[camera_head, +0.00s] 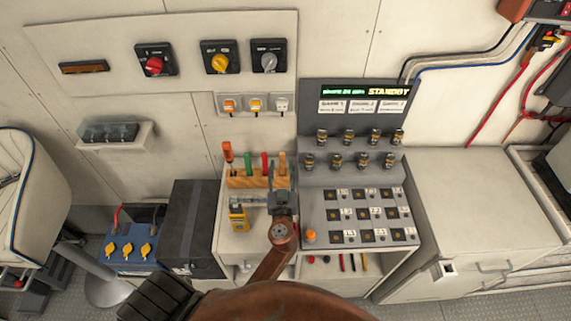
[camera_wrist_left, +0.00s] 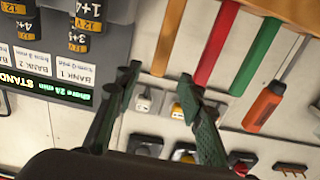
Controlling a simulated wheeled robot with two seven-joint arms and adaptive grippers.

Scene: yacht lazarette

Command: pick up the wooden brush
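The wooden brush (camera_head: 282,159) stands in a wooden tool rack (camera_head: 248,182), at the right end of a row of tools. Its plain wooden handle points up; any bristles are hidden. In the left wrist view the handle (camera_wrist_left: 169,38) comes down from the top, left of a red handle. My left gripper (camera_head: 281,176) is open and empty, in front of the rack's right end. In the left wrist view its two fingers (camera_wrist_left: 158,82) are spread, with the handle's end near the gap between the tips. I cannot tell whether they touch. My right gripper is not in view.
A red handle (camera_wrist_left: 215,45), a green handle (camera_wrist_left: 257,55) and an orange screwdriver (camera_wrist_left: 263,107) stand beside the brush. A yellow meter (camera_head: 238,218) is below the rack. A grey console (camera_head: 355,180) stands close on the right. Wall switches (camera_head: 220,58) are above.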

